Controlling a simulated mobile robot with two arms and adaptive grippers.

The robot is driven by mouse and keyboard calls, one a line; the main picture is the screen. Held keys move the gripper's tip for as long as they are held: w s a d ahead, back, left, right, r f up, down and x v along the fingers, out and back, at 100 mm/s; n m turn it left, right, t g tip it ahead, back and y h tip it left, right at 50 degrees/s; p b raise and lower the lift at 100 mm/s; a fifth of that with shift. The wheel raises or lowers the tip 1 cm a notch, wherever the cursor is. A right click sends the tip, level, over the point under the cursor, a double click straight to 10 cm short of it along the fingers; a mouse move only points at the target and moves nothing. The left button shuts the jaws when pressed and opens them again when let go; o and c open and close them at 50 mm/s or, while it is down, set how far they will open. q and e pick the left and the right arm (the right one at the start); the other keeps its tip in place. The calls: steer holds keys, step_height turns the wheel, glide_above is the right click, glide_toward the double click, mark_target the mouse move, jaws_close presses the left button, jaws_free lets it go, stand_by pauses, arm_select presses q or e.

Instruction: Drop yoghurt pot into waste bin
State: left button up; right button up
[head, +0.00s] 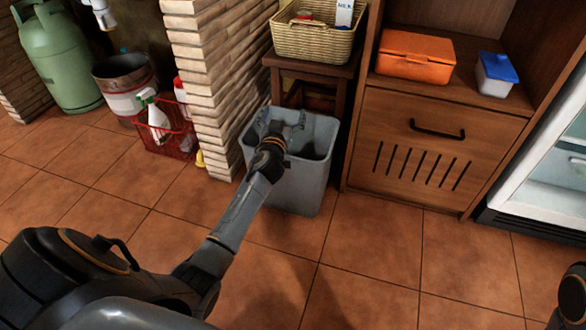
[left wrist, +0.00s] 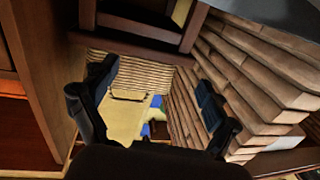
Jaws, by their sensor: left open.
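The grey waste bin (head: 303,190) stands on the tiled floor between the brick pillar and the wooden cabinet. My left gripper (head: 284,120) is over the bin's mouth in the head view, its fingers spread. In the left wrist view its two dark fingers (left wrist: 155,105) are wide apart, with nothing held between them. I cannot make out a yoghurt pot in either view. The bin's inside is dark and partly hidden by my left arm.
A wicker basket (head: 312,42) with items stands on a wooden stool (head: 342,72) behind the bin. The cabinet (head: 440,150) holds an orange box (head: 415,56) and a blue-lidded tub (head: 496,74). The brick pillar (head: 222,90) is close at left. Front floor is clear.

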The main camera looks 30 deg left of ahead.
arm_select(q)
steer(key=v, duration=1.2)
